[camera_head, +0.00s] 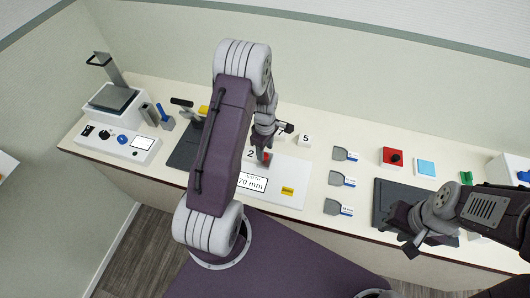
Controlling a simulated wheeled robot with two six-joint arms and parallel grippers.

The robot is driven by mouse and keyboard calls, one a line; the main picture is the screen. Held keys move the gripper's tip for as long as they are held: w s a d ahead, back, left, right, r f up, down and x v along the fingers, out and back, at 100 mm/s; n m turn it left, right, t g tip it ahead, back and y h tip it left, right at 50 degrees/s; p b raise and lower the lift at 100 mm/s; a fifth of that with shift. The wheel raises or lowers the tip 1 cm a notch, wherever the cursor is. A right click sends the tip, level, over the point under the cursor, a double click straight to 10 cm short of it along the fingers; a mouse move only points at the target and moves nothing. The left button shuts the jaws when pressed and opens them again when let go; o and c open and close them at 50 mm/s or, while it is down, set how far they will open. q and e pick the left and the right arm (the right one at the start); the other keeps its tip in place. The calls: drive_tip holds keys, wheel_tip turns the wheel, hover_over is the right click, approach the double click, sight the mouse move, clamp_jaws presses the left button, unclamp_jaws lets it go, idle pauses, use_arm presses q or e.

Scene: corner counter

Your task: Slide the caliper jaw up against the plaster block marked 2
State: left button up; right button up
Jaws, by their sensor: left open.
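A white plaster block marked 2 (249,154) stands on the white measuring board (292,172), partly hidden by my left arm. A small red piece (267,157), which may belong to the caliper jaw, shows right of the block; whether they touch I cannot tell. My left gripper (265,149) is open, pointing down just above the red piece. My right gripper (411,243) is low over the dark mat at the right, its fingers unclear.
A block marked 5 (305,140) stands behind the board, with another partly hidden block (282,130). Several grey scrapers (341,179) lie to the right. A red box (393,157) and a blue square (426,168) are further right. A scale (113,100) and control panel (118,143) stand at left.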

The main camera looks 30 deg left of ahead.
sight(267, 155)
use_arm(q)
wheel_tip(267, 155, up, 7)
drive_tip(key=b, duration=0.1)
idle(1.2)
drive_tip(key=d+r+m+t+b, duration=0.1)
drive_tip(key=d+r+m+b, duration=0.1)
drive_tip(key=d+b, duration=0.25)
drive_tip(key=s+d+f+m, duration=0.1)
drive_tip(key=s+d+m, duration=0.1)
drive_tip(key=s+m, duration=0.4)
drive_tip(key=s+d+f+m+b, duration=0.1)
drive_tip(key=s+d+m, duration=0.2)
drive_tip(key=s+m, duration=0.4)
drive_tip(key=shift+f+m, duration=0.35)
drive_tip(key=shift+m, duration=0.85)
